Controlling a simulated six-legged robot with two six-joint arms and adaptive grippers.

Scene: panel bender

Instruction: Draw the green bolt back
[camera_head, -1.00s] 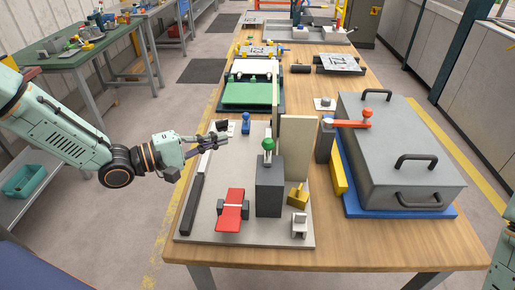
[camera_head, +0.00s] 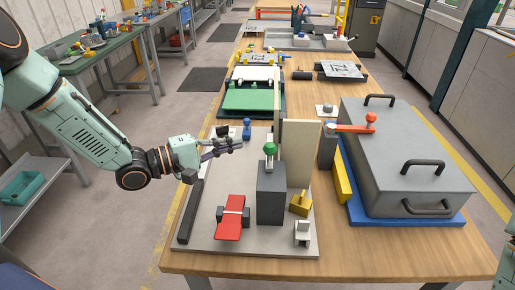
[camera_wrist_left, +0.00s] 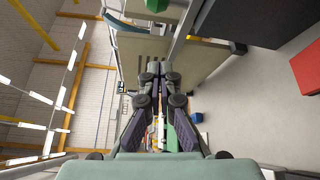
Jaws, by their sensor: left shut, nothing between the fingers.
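The green bolt's round knob (camera_head: 270,148) sits on a short pale stem at the top of a dark grey block (camera_head: 270,195), in front of an upright beige panel (camera_head: 300,150). In the left wrist view the green knob (camera_wrist_left: 157,5) is cut by the top edge. My left gripper (camera_head: 238,147) is shut and empty. It is above the pale base plate, to the left of the green knob and apart from it. Its closed fingers (camera_wrist_left: 158,72) also show in the left wrist view. My right gripper is out of view.
The base plate (camera_head: 200,235) also carries a red clamp (camera_head: 231,220), a yellow piece (camera_head: 300,203), a black bar (camera_head: 190,212) and a blue peg (camera_head: 246,130). A grey box (camera_head: 400,150) with handles and an orange lever (camera_head: 352,127) stands to the right.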

